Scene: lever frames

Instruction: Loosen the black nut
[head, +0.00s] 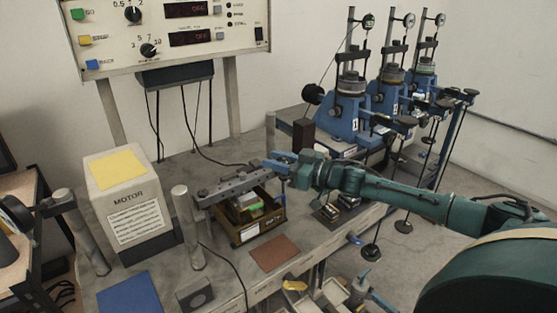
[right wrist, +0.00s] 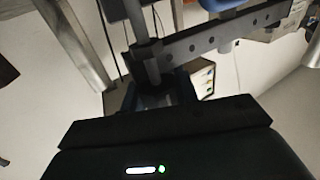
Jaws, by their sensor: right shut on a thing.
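My right gripper (head: 284,160) is at the right end of a dark grey bar with holes (head: 228,184), above the workbench. It is shut on a small dark part, which I take to be the black nut; its jaws hide most of it. In the right wrist view the gripper (right wrist: 165,92) is close to a dark upright post with a collar (right wrist: 148,52), and the holed bar (right wrist: 215,36) runs off to the upper right. The turn of the nut cannot be told. My left gripper is not in view.
Blue lever frames (head: 345,126) with dials stand at the back right of the workbench (head: 215,280). An open tray (head: 243,232) lies under the bar. A motor box (head: 122,190) stands left, below a control panel (head: 165,32). A brown mat (head: 275,253) lies in front.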

